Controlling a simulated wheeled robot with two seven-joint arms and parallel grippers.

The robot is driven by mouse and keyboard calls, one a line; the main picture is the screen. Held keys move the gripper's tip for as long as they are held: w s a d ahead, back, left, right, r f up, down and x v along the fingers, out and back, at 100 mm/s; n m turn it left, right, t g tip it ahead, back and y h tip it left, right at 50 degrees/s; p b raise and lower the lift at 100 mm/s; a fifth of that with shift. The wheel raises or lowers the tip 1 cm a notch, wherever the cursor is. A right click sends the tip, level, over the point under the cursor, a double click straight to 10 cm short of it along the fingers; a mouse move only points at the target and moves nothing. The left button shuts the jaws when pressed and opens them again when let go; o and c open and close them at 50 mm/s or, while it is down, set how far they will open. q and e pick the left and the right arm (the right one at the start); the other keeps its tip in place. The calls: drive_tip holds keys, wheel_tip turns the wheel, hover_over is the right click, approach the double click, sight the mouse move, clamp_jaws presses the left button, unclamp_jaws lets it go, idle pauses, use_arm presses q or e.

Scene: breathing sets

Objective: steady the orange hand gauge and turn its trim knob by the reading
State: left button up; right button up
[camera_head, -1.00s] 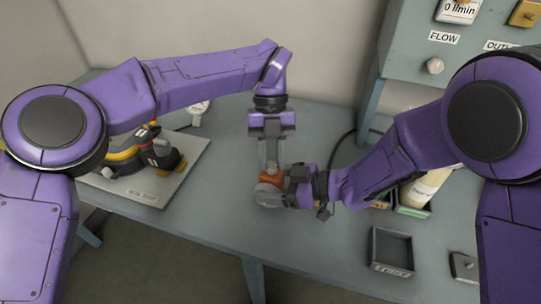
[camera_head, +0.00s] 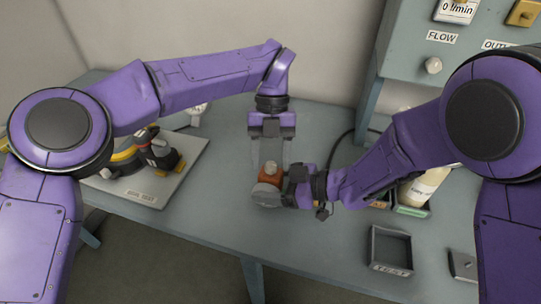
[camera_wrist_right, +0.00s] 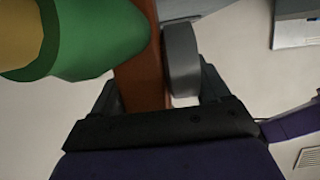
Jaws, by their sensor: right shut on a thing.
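The orange hand gauge (camera_head: 269,177) is held above the bench near its front edge, with a small knob (camera_head: 271,165) on top. My right gripper (camera_head: 272,189) comes in from the right and is shut on the gauge. In the right wrist view the gauge's orange body (camera_wrist_right: 141,85) lies between the fingers, beside a grey round part (camera_wrist_right: 181,60). My left gripper (camera_head: 270,160) points down over the gauge, open, with one finger on each side of the knob. I cannot tell whether its fingers touch the gauge. The gauge's reading cannot be seen.
A board with a black, yellow and red breathing set (camera_head: 147,155) lies at left. At right are a cream bottle (camera_head: 425,185), a grey tray labelled TEST (camera_head: 390,249) and a panel with a FLOW knob (camera_head: 433,65). The bench between board and gauge is clear.

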use_arm(q)
drive_tip(key=v, duration=0.7)
drive_tip(key=shift+r, duration=0.25)
use_arm(e)
drive_tip(key=o, duration=1.4)
